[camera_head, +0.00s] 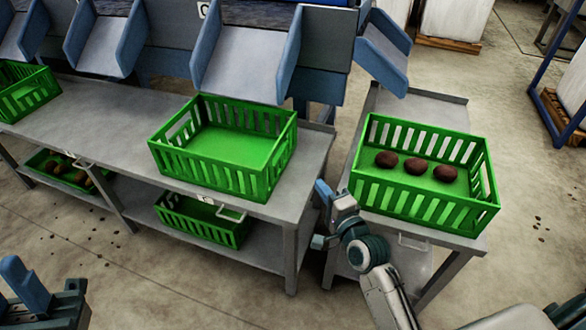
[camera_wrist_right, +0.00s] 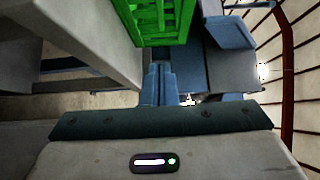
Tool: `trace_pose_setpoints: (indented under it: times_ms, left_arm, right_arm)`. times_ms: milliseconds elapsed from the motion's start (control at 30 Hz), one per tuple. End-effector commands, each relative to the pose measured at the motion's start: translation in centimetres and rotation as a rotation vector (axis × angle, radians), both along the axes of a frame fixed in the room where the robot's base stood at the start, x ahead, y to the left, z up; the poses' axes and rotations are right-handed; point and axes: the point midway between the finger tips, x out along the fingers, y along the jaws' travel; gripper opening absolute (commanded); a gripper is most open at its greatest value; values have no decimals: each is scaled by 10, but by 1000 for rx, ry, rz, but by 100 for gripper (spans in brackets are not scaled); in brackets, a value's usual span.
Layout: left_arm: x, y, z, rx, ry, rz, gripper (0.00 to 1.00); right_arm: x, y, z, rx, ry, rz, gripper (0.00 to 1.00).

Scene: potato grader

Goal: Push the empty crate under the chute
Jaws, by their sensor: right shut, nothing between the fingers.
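An empty green crate (camera_head: 212,178) stands upright on the long grey table, near its right end. The grey and blue chute (camera_head: 243,62) slopes down behind it, its lower lip close to the crate's back rim. My right gripper (camera_head: 322,193) is shut and empty, right of the crate and apart from it, by the gap between the tables. In the right wrist view its fingers (camera_wrist_right: 160,84) are together, with a green crate (camera_wrist_right: 168,42) beyond; I cannot tell which crate. Part of my left gripper (camera_head: 45,288) shows at the lower left, away from the crates.
Another green crate (camera_head: 415,205) with three dark potatoes stands on the right table (camera_head: 435,107), before a blue chute (camera_head: 385,50). A lower-shelf crate (camera_head: 203,225) sits below the empty one. Bare tabletop (camera_head: 115,125) lies left of the empty crate.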

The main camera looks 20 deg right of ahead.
Motion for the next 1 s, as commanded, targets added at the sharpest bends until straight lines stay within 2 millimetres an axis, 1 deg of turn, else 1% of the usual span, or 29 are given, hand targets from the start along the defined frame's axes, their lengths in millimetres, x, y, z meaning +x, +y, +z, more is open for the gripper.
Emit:
trace_pose_setpoints:
  times_ms: [67,167,267,500,633,700,800,1000]
  left_arm:
    - [-3,0,0,0,-12,-1,29]
    - [-3,0,-1,-2,-16,-1,29]
    - [-3,0,-3,-4,-23,-1,29]
    - [-2,1,-6,-12,-43,1,29]
    - [-2,1,-8,-15,-55,2,29]
    - [-2,1,-9,-17,-61,2,29]
    - [-2,1,-10,-20,-64,2,29]
    - [-2,1,-10,-20,-69,3,29]
  right_arm:
    - [4,0,0,7,-4,-1,0]
    - [15,2,1,6,-6,-1,0]
    - [32,5,0,5,-6,-1,0]
    - [80,13,0,4,-5,-1,0]
    - [103,18,-1,6,-4,0,0]
    - [108,29,-1,7,-4,-1,0]
    - [115,39,-1,5,-2,-1,0]
    - [121,47,0,3,-2,-1,0]
